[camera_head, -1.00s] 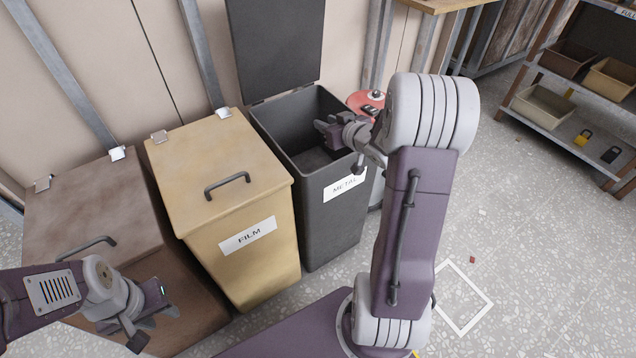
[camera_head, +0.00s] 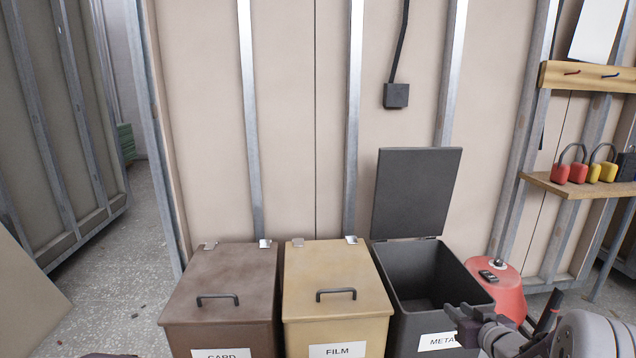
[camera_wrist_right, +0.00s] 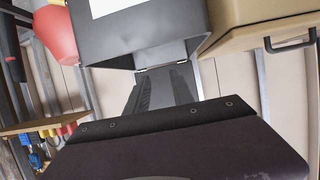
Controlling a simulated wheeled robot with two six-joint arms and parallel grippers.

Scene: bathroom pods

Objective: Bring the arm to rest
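My right gripper (camera_head: 464,322) is at the lower right of the head view, in front of the dark grey METAL bin (camera_head: 405,320). Its two dark fingers also show in the right wrist view (camera_wrist_right: 163,90), pointing toward that bin. Most of the right arm is cut off by the lower right corner. My left gripper is out of the head view; only a dark sliver shows at the bottom edge.
The METAL bin's lid (camera_head: 416,192) stands open. The yellow FILM bin (camera_head: 335,285) and brown CARD bin (camera_head: 221,285) beside it are closed. A red rounded container (camera_head: 500,290) stands right of the bins. A shelf (camera_head: 580,186) with padlocks is on the right. Open floor (camera_head: 110,270) lies left.

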